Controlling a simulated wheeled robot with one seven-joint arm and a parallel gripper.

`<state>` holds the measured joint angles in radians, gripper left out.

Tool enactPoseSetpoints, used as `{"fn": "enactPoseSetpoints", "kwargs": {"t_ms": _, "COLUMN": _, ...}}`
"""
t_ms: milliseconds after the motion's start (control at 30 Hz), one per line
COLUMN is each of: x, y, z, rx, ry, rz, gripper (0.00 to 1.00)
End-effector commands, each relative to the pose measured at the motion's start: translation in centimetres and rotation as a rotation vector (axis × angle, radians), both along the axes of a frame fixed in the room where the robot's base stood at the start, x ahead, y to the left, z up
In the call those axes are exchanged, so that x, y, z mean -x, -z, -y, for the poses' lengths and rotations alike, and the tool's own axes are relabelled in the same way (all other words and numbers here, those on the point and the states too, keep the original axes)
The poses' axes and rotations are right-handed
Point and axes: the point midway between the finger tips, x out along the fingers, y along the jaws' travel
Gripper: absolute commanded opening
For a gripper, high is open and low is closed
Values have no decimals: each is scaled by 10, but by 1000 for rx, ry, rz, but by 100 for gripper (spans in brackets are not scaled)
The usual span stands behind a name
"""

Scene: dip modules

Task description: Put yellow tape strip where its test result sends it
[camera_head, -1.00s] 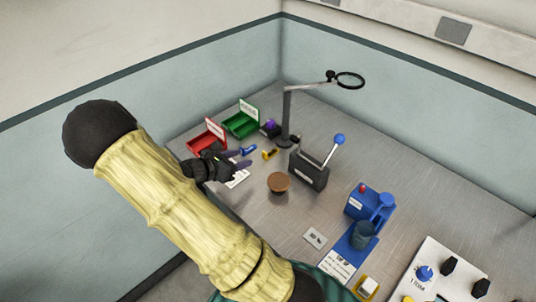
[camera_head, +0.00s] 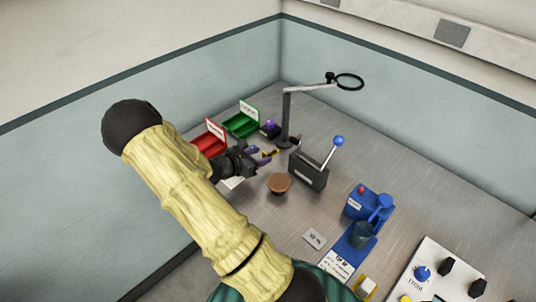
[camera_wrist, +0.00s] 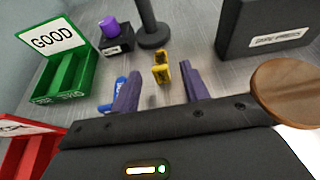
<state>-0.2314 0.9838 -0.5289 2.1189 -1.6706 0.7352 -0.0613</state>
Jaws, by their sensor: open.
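The yellow tape strip (camera_wrist: 161,68) is a small yellow piece lying on the metal bench, seen in the wrist view just beyond my fingertips and between their lines. In the head view the yellow strip (camera_head: 270,153) shows at the tip of my gripper (camera_head: 262,157). My gripper (camera_wrist: 160,85) has two purple fingers, apart and empty. The green tray (camera_wrist: 65,75) with a "GOOD" sign stands at left. A red tray (camera_wrist: 22,150) is partly in view at lower left; its sign is cut off. Both trays show in the head view.
A blue piece (camera_wrist: 114,95) lies beside my left finger. A purple item on a black block (camera_wrist: 115,38) and a lamp-like stand (camera_wrist: 151,30) stand beyond. A dark box with a lever (camera_head: 309,170) and a brown round knob (camera_head: 279,183) are at right.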

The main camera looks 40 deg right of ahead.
Motion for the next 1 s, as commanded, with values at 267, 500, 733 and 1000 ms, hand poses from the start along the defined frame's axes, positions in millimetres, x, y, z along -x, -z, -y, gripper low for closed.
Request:
{"fn": "enactPoseSetpoints", "kwargs": {"t_ms": 267, "x": -1, "y": 3, "z": 6, "rx": -1, "ry": -1, "rz": 1, "gripper": 45}}
{"fn": "enactPoseSetpoints", "kwargs": {"t_ms": 500, "x": -1, "y": 3, "z": 6, "rx": -1, "ry": -1, "rz": 1, "gripper": 45}}
{"fn": "enactPoseSetpoints", "kwargs": {"t_ms": 733, "x": -1, "y": 3, "z": 6, "rx": -1, "ry": -1, "rz": 1, "gripper": 20}}
{"fn": "enactPoseSetpoints", "kwargs": {"t_ms": 1000, "x": -1, "y": 3, "z": 6, "rx": -1, "ry": -1, "rz": 1, "gripper": 0}}
